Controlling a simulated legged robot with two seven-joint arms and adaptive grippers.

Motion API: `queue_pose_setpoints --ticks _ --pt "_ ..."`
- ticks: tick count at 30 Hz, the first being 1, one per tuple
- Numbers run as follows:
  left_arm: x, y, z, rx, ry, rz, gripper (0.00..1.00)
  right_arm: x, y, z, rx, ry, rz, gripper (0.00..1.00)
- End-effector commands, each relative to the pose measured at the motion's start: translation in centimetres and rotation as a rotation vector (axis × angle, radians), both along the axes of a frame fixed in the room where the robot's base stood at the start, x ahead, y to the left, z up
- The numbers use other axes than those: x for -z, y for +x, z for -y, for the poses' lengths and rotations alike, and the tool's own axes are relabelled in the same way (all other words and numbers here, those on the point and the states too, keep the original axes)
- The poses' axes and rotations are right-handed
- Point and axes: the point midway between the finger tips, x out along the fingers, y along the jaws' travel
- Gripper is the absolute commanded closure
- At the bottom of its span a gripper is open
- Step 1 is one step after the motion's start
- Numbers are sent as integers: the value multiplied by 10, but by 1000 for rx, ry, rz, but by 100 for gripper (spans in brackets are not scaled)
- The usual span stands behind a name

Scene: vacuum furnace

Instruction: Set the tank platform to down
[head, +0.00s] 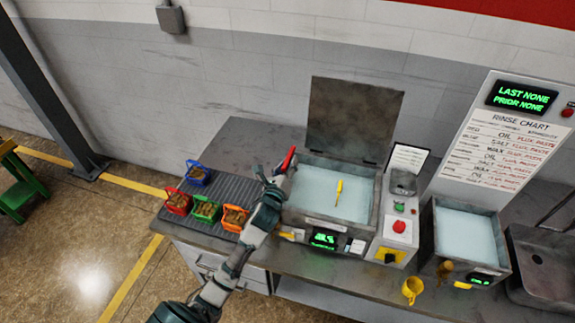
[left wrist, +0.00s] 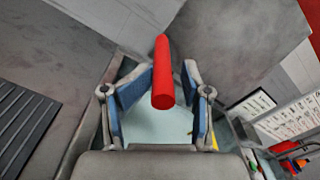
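The tank (head: 378,215) stands on the bench, full of pale liquid, with its grey lid (head: 352,120) raised at the back. A red handle (head: 289,160) stands at the tank's back left corner. My left gripper (head: 273,176) is beside the tank's left wall, close to the handle. In the left wrist view, the red handle (left wrist: 163,75) lies between two parted fingers with blue pads, its end towards the camera. I cannot tell whether a finger touches it. A platform under the liquid cannot be made out. My right gripper is not in view.
Blue, red, green and orange baskets (head: 204,209) stand on a ribbed mat left of my arm. A yellow tool (head: 339,190) shows over the liquid. A control box with a red button (head: 399,227) and a second tank (head: 466,232) are to the right. A yellow mug (head: 412,290) is in front.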

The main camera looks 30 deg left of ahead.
Motion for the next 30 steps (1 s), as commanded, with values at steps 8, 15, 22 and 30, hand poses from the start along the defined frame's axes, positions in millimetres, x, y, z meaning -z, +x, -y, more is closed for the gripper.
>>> queue_pose_setpoints --ticks 8,15,22,30 --pt "0 -3 1 2 0 0 57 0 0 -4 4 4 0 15" --pt "1 -43 11 3 3 -1 57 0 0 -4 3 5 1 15" --pt "2 -91 23 2 1 -2 57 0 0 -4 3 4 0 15" --pt "1 -116 29 2 0 -1 57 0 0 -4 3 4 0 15"
